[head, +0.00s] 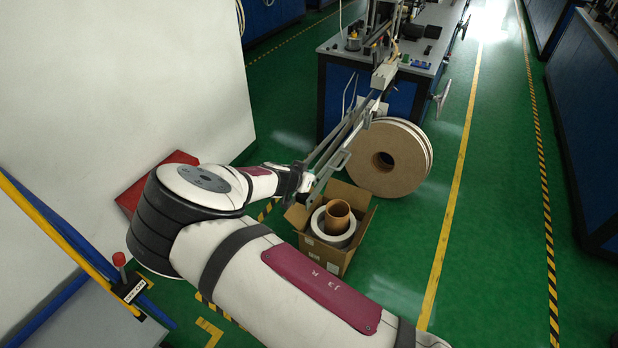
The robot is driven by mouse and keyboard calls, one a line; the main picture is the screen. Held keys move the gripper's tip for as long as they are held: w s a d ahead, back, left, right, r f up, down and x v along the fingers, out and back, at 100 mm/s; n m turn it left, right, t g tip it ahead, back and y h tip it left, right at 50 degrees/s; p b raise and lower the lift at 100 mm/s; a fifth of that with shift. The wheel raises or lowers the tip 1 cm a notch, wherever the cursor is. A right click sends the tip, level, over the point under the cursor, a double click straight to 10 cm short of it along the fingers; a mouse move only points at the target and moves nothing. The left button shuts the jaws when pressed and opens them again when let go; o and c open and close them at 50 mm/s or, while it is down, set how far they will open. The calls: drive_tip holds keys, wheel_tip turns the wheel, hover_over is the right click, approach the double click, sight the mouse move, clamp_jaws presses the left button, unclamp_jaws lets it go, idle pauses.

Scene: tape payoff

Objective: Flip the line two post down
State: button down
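A short post with a red knob (119,259) stands upright at the lower left. Beside its foot is a black label plate (134,289) with small lettering that I cannot read surely. I cannot tell whether this is the line two post. My gripper (308,181) is at the end of my arm, in the middle of the picture, far to the right of the red knob. It is close to long metal bars (340,145) that slope up to the machine; I cannot tell whether it touches them. My wrist partly hides its fingers, and no held thing can be made out.
An open carton (330,257) with a white roll and brown core stands on the green floor below my gripper. Large tape reels (390,165) lean by the blue machine bench (335,88). A white wall (110,75) is at left. The aisle at right is clear.

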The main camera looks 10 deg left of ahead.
drive_tip(key=shift+g, duration=0.3)
drive_tip(key=f, duration=0.4)
drive_tip(key=shift+s+d, duration=0.25)
drive_tip(key=shift+s, duration=0.15)
drive_tip(key=w+r+v, duration=0.2)
drive_tip(key=v, duration=1.2)
drive_tip(key=shift+s, duration=0.1)
